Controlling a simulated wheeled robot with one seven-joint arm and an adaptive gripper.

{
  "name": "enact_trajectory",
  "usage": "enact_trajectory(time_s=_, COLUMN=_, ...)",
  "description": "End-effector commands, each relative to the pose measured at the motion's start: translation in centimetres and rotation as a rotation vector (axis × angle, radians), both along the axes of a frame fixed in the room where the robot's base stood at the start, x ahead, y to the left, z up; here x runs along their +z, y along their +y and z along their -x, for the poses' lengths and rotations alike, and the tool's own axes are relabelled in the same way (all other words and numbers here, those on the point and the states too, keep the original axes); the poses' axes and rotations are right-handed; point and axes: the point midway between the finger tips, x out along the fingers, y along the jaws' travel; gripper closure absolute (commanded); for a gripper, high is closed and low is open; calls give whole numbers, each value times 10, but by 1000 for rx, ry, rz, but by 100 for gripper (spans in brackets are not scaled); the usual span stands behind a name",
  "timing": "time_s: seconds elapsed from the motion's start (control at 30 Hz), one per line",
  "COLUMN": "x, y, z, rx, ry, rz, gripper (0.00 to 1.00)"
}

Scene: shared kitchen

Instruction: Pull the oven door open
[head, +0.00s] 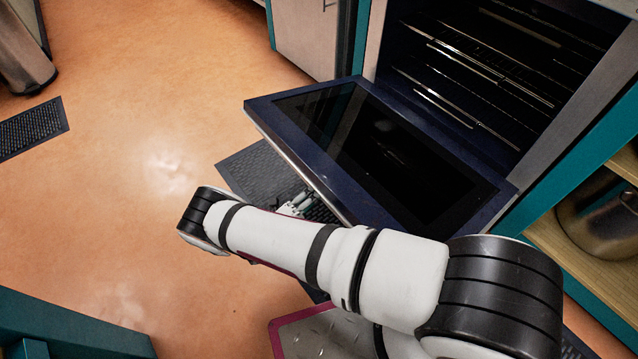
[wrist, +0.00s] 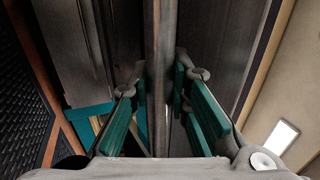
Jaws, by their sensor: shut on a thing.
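The oven door (head: 380,150) is dark blue with a black glass panel. It is swung down, far open, and tilted, with its inner side facing up. The oven cavity (head: 490,70) with its metal racks shows behind it. My gripper (wrist: 160,95) is shut on the oven handle (wrist: 160,35), a metal bar running between its green-padded fingers in the wrist view. In the head view only a small part of my gripper (head: 297,204) shows beside the door's outer edge. The handle and the fingertips are mostly hidden there by the door and my arm.
A dark mat (head: 262,172) lies on the floor under the door. The orange floor (head: 130,150) to the left is open. Teal-edged shelves with a metal pot (head: 605,215) stand at right. A teal cabinet (head: 65,325) is at lower left.

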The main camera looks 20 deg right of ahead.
Motion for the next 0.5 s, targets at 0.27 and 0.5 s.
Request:
enact_trajectory(time_s=0.27, x=0, y=3, z=-1, rx=3, ry=-3, rz=-1, gripper=100)
enact_trajectory(time_s=0.5, x=0, y=2, z=-1, rx=3, ry=-3, rz=-1, gripper=62)
